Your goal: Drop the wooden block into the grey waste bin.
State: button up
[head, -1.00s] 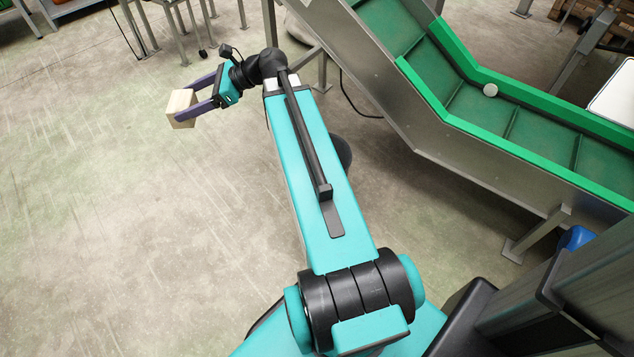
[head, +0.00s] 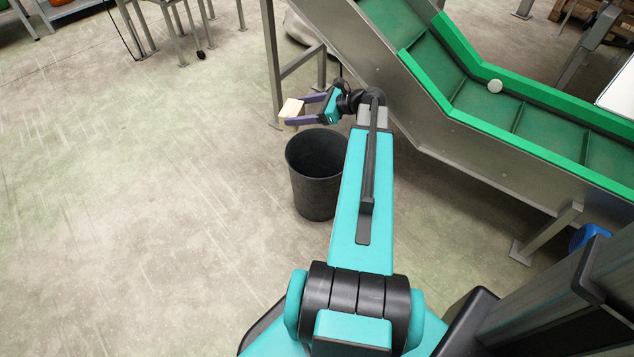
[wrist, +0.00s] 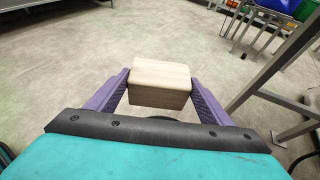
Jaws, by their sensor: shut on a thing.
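The pale wooden block (head: 291,111) is held between the purple fingers of my gripper (head: 296,114), which is shut on it. In the wrist view the block (wrist: 160,82) sits between both fingertips. The dark grey waste bin (head: 315,190) stands upright on the floor with its open top facing up. In the head view my gripper and the block appear just above and left of the bin's far rim. The block is clear of the bin. In the wrist view only a dark sliver, perhaps the bin's rim, shows below the block.
A conveyor (head: 470,110) with green walls and a metal frame rises on the right, its legs (head: 272,60) close behind my gripper. The concrete floor (head: 130,200) on the left is clear.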

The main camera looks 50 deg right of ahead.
jog(key=s+d+f+m+h+b, duration=0.1)
jog(key=s+d+f, duration=0.5)
jog(key=d+f, duration=0.1)
jog(key=shift+s+d+f+t+b, duration=0.15)
jog(key=shift+s+d+t+b, duration=0.25)
jog(key=shift+d, duration=0.2)
jog(key=shift+f, duration=0.15)
jog(key=shift+f+b, duration=2.85)
jog(key=shift+b, duration=0.4)
jog(key=o, duration=1.2)
jog(key=shift+o, duration=0.2)
